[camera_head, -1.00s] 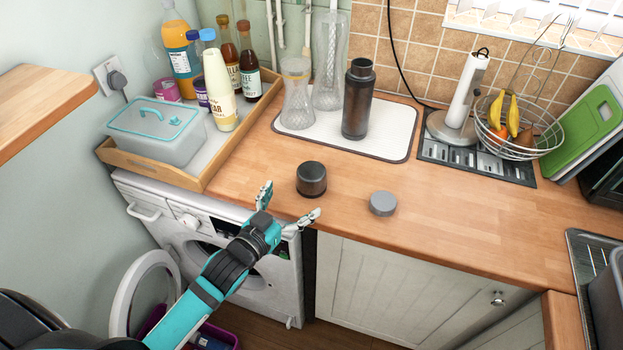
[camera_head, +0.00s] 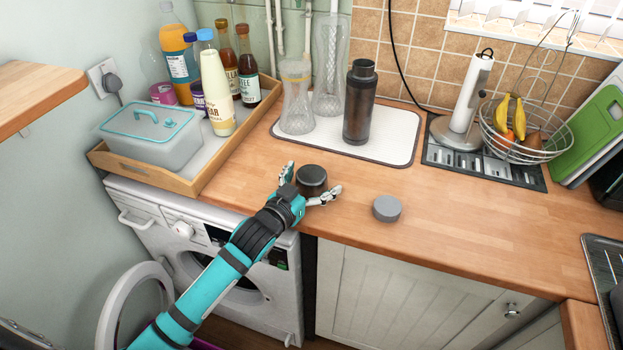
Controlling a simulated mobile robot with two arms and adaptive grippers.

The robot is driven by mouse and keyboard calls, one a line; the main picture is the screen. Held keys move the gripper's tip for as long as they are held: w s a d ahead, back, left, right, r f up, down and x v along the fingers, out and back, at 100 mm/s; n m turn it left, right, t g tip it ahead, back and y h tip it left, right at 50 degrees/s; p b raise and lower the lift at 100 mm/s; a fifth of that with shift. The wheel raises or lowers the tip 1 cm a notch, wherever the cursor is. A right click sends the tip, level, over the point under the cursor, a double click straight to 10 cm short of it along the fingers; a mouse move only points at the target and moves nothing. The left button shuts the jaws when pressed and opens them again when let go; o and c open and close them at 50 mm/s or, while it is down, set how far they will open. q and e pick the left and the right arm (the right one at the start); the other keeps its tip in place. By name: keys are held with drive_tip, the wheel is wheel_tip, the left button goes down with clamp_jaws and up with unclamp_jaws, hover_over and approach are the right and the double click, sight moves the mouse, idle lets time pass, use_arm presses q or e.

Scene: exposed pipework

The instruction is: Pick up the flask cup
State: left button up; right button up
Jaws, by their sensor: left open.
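The flask cup, a small dark round cup (camera_head: 312,177), stands on the wooden counter near its front edge. My left gripper (camera_head: 314,182) is open, with one finger at the cup's left side and the other at its lower right. The cup sits between the fingers; I cannot tell whether they touch it. The gripper hides part of the cup's lower front. The dark flask body (camera_head: 359,103) stands upright on the white mat behind. A grey round lid (camera_head: 386,209) lies on the counter to the right of the cup. My right gripper is not in view.
Two clear glass vessels stand beside the flask on the white mat (camera_head: 400,140). A wooden tray (camera_head: 185,186) with bottles and a lidded box is at the left. A wire fruit basket (camera_head: 548,152) stands at the right. The counter right of the lid is clear.

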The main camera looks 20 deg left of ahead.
use_arm(q)
drive_tip(key=shift+c, duration=0.3)
drive_tip(key=c, duration=1.1)
drive_tip(key=shift+c, duration=0.7)
drive_tip(key=shift+r, duration=0.1)
